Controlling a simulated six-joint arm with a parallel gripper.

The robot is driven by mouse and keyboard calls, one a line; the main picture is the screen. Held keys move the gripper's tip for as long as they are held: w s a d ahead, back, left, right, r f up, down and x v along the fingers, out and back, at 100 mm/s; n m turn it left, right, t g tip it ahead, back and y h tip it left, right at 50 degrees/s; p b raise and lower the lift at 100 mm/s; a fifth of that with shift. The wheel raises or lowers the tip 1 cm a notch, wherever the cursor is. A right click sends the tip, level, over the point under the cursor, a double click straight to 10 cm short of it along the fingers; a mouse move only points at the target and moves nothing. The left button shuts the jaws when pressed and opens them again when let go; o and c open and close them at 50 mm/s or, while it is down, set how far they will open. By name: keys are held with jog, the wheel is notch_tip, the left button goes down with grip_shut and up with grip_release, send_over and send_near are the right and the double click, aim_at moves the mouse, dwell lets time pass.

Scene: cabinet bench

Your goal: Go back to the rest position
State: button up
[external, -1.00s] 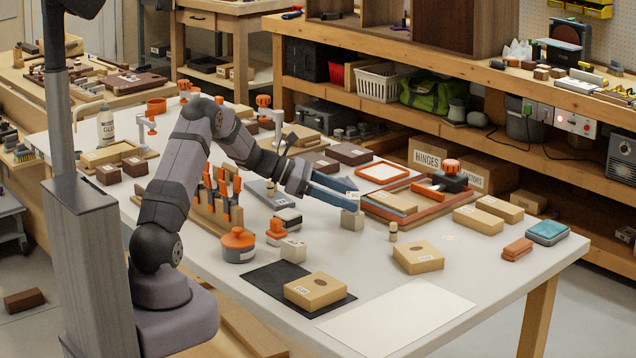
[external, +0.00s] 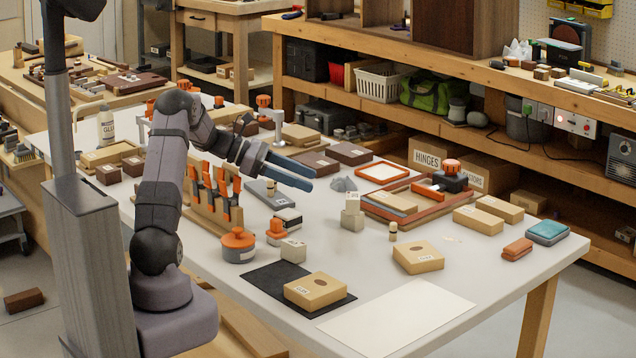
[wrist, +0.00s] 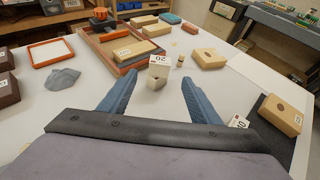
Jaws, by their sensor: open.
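My gripper (external: 300,174) is open and empty, raised above the table behind the tool rack. Its two blue fingers also show spread apart in the wrist view (wrist: 152,92). A small light block with a printed label (external: 352,202) stands on top of another pale block (external: 352,220). This stack also shows beyond my fingertips in the wrist view (wrist: 159,62), apart from them.
A tool rack with orange handles (external: 212,200) stands near my arm. An orange-lidded pot (external: 238,243), wooden blocks (external: 418,256) and a clamp tray (external: 440,208) are around. The white sheet (external: 398,318) at the front is bare.

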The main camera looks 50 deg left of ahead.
jog(key=shift+s+a+r, duration=0.1)
jog(key=shift+s+a, duration=0.05)
jog(key=shift+s, duration=0.05)
dwell(0.4)
jog(key=s+d+m+g+y+p, duration=0.1)
jog(key=s+d+m+g+p, duration=0.1)
jog(key=d, duration=0.3)
jog(key=s+d+m+g+y+p, duration=0.1)
jog(key=s+d+m+g+p, duration=0.2)
jog(key=s+d+m, duration=0.2)
jog(key=s+d+m+g+p, duration=0.2)
jog(key=s+d+m+p, duration=0.1)
jog(key=s+d, duration=0.1)
jog(key=shift+s+d+r+m+y, duration=0.15)
jog(key=shift+d+y, duration=0.05)
jog(key=shift+d, duration=0.15)
jog(key=shift+s+d+r+m+y, duration=0.1)
jog(key=shift+d+r+m+y, duration=0.1)
jog(key=shift+d, duration=0.1)
jog(key=s+d+r+m+g+y+p, duration=0.1)
jog(key=s+m+y+p, duration=0.2)
jog(key=s+m, duration=0.5)
jog(key=s+m+g+y+p, duration=0.1)
jog(key=s+m+y+p, duration=0.2)
jog(key=s+m, duration=0.5)
jog(key=shift+s+d+r+g+y+p, duration=0.15)
jog(key=shift+d+r+g+y+p, duration=0.2)
jog(key=shift+p, duration=0.4)
